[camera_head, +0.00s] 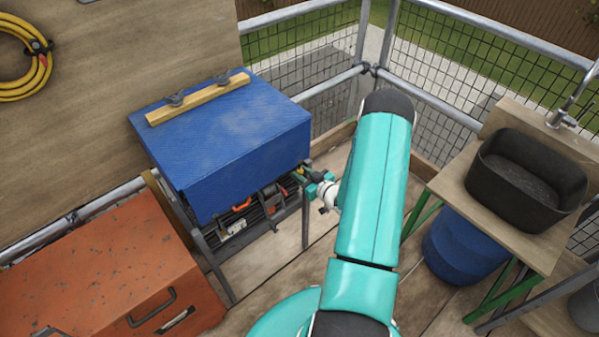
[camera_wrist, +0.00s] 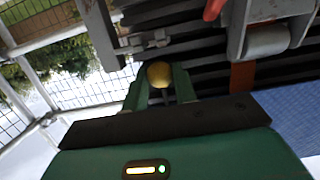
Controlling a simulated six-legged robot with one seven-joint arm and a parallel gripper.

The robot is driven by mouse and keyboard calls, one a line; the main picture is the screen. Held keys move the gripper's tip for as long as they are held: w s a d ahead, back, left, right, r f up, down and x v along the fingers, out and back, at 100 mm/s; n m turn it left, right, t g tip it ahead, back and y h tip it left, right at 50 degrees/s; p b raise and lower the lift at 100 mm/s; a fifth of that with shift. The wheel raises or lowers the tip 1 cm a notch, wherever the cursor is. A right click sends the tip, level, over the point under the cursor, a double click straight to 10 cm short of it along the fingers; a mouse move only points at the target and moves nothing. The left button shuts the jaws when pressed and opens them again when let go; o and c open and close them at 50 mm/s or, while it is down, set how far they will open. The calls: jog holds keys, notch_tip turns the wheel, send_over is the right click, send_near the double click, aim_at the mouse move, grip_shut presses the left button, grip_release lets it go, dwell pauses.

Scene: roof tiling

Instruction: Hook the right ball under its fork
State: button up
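A yellow ball (camera_wrist: 159,74) sits between the two green fingers of my gripper (camera_wrist: 160,82) in the wrist view, and the fingers appear to touch it on both sides. Just beyond it is a grey metal bracket (camera_wrist: 130,46), which may be the fork. The ball looks apart from the bracket, but the depth is hard to judge. In the head view my gripper (camera_head: 318,188) is at the right front corner of the rack under the blue cover (camera_head: 240,130). My arm partly hides this area, and I cannot make out the ball there.
A dark slatted rack (camera_head: 262,212) with several tools stands below the blue cover. An orange chest (camera_head: 100,265) is at left. A blue barrel (camera_head: 462,245) and a bench with a black basin (camera_head: 525,180) are at right.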

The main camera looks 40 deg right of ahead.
dwell(0.4)
jog(key=shift+s+f, duration=0.15)
jog(key=shift+s, duration=1.05)
jog(key=shift+s+f, duration=0.1)
jog(key=shift+s, duration=1.05)
jog(key=shift+d, duration=0.1)
notch_tip(320, 180, down, 8)
jog(key=shift+r, duration=0.25)
jog(key=shift+s, duration=0.1)
jog(key=shift+w+f, duration=0.1)
jog(key=shift+w, duration=2.3)
